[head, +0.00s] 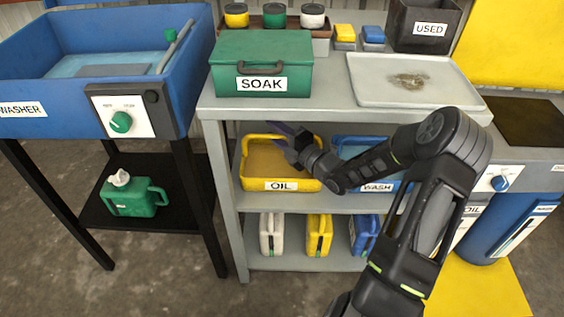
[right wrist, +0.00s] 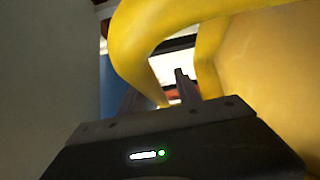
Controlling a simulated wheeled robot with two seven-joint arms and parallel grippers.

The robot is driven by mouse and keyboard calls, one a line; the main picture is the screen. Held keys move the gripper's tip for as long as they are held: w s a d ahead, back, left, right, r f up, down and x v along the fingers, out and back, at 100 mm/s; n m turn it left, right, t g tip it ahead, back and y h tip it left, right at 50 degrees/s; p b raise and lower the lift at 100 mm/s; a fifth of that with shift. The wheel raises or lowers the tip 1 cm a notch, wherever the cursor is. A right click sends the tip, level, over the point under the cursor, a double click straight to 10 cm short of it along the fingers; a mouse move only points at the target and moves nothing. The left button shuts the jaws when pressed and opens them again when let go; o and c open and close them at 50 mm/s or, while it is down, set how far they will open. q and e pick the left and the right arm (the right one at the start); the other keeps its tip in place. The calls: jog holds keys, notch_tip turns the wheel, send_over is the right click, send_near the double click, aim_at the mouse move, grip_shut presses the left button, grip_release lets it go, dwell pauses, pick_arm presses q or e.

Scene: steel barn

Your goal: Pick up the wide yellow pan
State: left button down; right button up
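The wide yellow pan (head: 243,172), labelled OIL and holding a brownish-yellow content, sits on the middle shelf in the head view. My right gripper (head: 283,138) is at the pan's upper right part, with its two dark fingers spread apart. In the right wrist view, a yellow curved handle (right wrist: 150,40) comes down between the fingers of the right gripper (right wrist: 158,95), and a yellow wall (right wrist: 270,70) fills the right side. Whether the fingers touch the handle cannot be told. My left gripper is not in view.
A blue WASH pan (head: 350,148) is right of the yellow pan, partly behind my right arm. The shelf unit's top (head: 330,104) overhangs it and carries a green SOAK box (head: 290,65) and a pale tray (head: 370,98). Jugs (head: 318,235) stand below. A blue washer (head: 60,95) stands left.

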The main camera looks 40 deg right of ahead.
jog(key=shift+c, duration=0.4)
grip_shut()
dwell(1.1)
